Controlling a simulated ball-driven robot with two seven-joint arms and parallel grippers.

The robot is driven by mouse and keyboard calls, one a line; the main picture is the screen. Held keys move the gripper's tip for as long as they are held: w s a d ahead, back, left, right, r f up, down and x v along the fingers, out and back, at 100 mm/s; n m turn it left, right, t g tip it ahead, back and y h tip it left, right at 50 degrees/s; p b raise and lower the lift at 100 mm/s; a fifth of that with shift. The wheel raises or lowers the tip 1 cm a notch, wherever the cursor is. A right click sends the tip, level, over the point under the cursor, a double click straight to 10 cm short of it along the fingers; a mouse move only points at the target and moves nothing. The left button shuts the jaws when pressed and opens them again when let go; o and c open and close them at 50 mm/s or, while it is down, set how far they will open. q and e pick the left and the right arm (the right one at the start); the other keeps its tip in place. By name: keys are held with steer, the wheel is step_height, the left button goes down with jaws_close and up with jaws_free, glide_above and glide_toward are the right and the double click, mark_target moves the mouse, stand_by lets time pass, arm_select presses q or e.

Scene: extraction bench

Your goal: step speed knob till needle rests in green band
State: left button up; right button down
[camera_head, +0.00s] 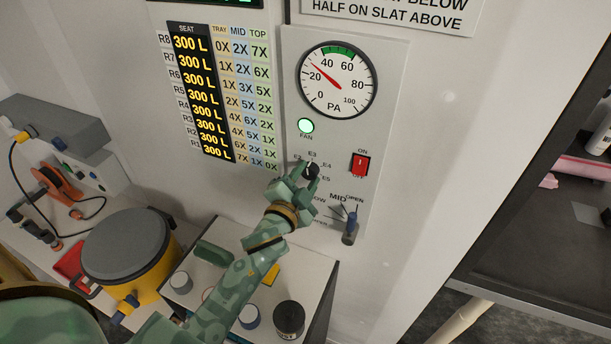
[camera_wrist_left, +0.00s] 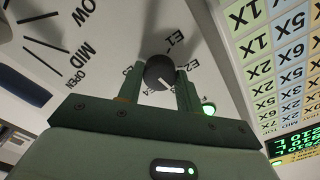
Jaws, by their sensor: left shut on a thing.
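The speed knob (camera_head: 312,171) is a small black dial on the grey panel, ringed by labels E1 to E5. My left gripper (camera_head: 303,173) is shut on it; the wrist view shows a finger on each side of the knob (camera_wrist_left: 159,72). Its white line points to the side between E2 and E4; the exact label is hard to read. The round PA gauge (camera_head: 345,98) is above. Its red needle (camera_head: 323,73) points between 20 and 40, left of the green band (camera_head: 338,48) at the top. My right gripper is not in view.
A lit green FAN lamp (camera_head: 306,125), a red rocker switch (camera_head: 360,165) and a blue-tipped lever (camera_head: 350,228) sit around the knob. Below are a yellow pot with grey lid (camera_head: 128,247) and a dark jar (camera_head: 289,318). A dark shelf (camera_head: 545,235) stands at right.

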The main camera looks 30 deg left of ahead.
arm_select(q)
steer(key=shift+m, duration=0.6)
steer(key=o, duration=1)
steer(key=s+b, duration=0.1)
steer(key=s, duration=0.4)
steer(key=s+b, duration=0.1)
steer(key=s, duration=0.5)
steer(key=s+d+b, duration=0.1)
steer(key=s, duration=0.4)
steer(key=shift+s, duration=0.15)
